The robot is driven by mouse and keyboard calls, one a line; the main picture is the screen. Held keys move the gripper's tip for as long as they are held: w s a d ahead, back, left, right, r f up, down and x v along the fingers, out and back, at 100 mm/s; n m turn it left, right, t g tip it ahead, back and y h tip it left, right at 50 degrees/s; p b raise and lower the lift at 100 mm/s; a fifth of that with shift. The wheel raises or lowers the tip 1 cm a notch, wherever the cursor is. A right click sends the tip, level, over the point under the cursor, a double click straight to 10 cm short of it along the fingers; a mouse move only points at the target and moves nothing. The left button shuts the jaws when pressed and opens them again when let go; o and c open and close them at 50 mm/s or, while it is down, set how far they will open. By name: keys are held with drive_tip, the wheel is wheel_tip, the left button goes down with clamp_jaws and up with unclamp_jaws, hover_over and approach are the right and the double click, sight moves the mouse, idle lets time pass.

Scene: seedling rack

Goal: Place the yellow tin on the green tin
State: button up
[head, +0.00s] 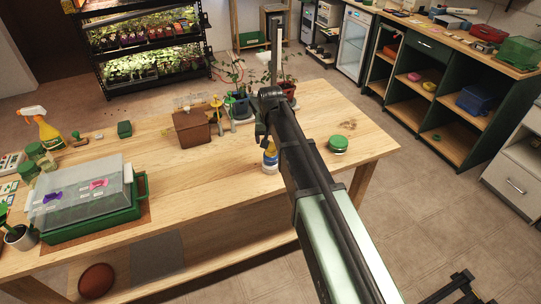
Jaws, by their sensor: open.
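A low round green-topped container (338,144), which looks like the green tin, stands on the wooden workbench right of my arm. I cannot make out a clear yellow tin. A small white and blue container with a yellow upper part (270,156) stands left of my arm, partly covered by it; I cannot tell if it is the yellow tin. My gripper (263,133) shows only as a small dark part at the far end of the arm, above the bench and just above that container. It is open, and no held object shows.
The wooden bench (205,168) has free room in its middle. A green propagator with a clear lid (92,212) and a spray bottle (48,133) are at left.

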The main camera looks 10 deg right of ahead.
sight(271, 145)
drive_tip(key=f+b, duration=0.5)
drive_tip(key=shift+w+d+f, duration=0.15)
drive_tip(key=shift+w+f, duration=0.05)
drive_tip(key=shift+w, duration=0.2)
drive_tip(key=shift+r, duration=0.25)
drive_tip(key=c, duration=1.1)
drive_tip(key=shift+o, duration=0.2)
drive_tip(key=shift+r, duration=0.1)
